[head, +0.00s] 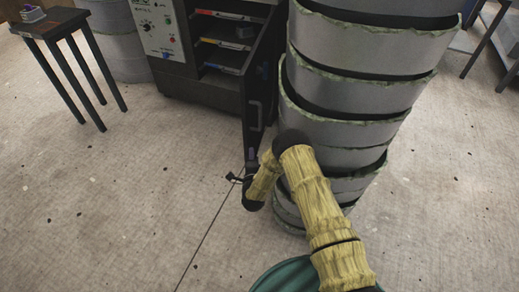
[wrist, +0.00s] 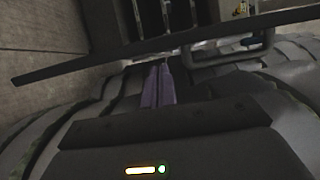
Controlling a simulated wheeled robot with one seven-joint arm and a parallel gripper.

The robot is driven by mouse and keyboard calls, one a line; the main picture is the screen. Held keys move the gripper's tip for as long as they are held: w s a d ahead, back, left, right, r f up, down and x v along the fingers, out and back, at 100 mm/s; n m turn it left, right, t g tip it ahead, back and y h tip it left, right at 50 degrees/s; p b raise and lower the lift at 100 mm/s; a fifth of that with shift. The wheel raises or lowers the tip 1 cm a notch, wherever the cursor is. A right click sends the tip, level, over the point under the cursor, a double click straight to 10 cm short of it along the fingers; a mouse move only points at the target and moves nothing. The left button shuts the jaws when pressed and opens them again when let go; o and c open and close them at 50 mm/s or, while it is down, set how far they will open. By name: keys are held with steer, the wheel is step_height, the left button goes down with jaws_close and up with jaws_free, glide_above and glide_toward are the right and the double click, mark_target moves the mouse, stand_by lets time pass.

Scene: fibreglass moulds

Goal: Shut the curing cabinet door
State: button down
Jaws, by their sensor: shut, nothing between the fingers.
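The curing cabinet (head: 190,88) stands at the top middle of the head view, its interior and shelves exposed. Its dark door (head: 262,75) stands open, swung out toward me on the right side of the opening, beside the stacked moulds. The door has a bar handle (head: 257,116) near its lower outer end. My gripper (head: 236,178) is shut and empty, low in front of the door's outer end. In the wrist view the closed fingers (wrist: 158,84) point toward the door's dark edge (wrist: 120,58), with the handle (wrist: 232,54) to their right. Whether they touch the door I cannot tell.
A tall stack of grey moulds (head: 350,90) with rough green rims stands right of the door, close to my arm. A small dark table (head: 48,26) with an item on it stands at the left. The concrete floor (head: 130,180) at left and front is clear.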

steer(key=w+b, duration=0.1)
steer(key=w, duration=0.8)
steer(key=shift+d+h, duration=0.3)
steer(key=shift+d, duration=0.05)
steer(key=shift+w, duration=0.1)
